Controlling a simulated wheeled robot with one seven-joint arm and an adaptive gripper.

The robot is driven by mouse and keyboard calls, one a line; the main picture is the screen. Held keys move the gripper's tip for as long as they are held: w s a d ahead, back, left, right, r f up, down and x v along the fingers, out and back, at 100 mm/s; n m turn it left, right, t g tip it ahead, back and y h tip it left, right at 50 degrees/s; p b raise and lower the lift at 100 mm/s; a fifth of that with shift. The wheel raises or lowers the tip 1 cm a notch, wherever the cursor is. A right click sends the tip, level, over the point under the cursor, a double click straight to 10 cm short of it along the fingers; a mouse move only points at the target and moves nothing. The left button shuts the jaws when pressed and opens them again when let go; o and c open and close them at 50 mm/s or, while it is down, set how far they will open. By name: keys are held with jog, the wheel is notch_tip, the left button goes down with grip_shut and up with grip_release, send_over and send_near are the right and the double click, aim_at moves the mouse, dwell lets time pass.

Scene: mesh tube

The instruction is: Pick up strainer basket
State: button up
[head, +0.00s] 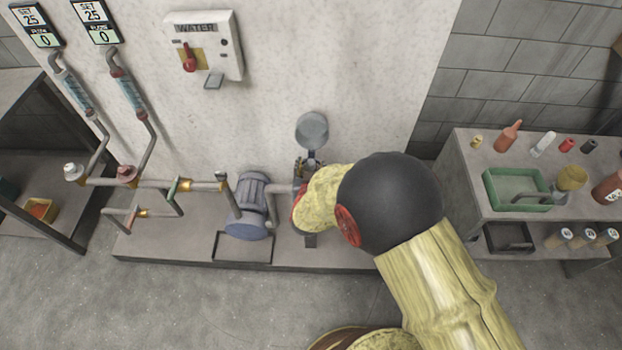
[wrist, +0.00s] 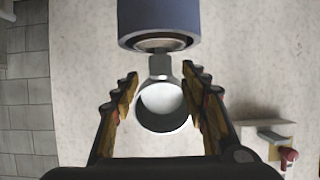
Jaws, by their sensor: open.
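I cannot pick out the strainer basket for certain. In the wrist view, a blue-grey cylindrical housing (wrist: 160,20) is at the top, with a brownish ring inside its mouth. A round grey lid (wrist: 165,120) hangs from a short neck and shows between my fingers, touching neither in the picture. My gripper (wrist: 158,82) is open and empty, its fingers on either side of the lid and neck. In the head view the lid (head: 312,130) stands open against the wall side. My arm hides the housing and most of the gripper there.
A pump motor (head: 250,205) and pipes (head: 160,186) sit left of my gripper on a low plinth. A water control box (head: 205,47) is on the wall. A side bench (head: 475,150) at right holds a green tray (head: 490,192), bottles and a yellowish cup-like thing (head: 572,178).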

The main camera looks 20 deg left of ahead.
jog(key=shift+b+x, duration=0.4)
jog(key=shift+x, duration=1.1)
jog(key=shift+f, duration=0.1)
jog(key=shift+s, duration=0.1)
jog(key=shift+c, duration=1.3)
grip_shut()
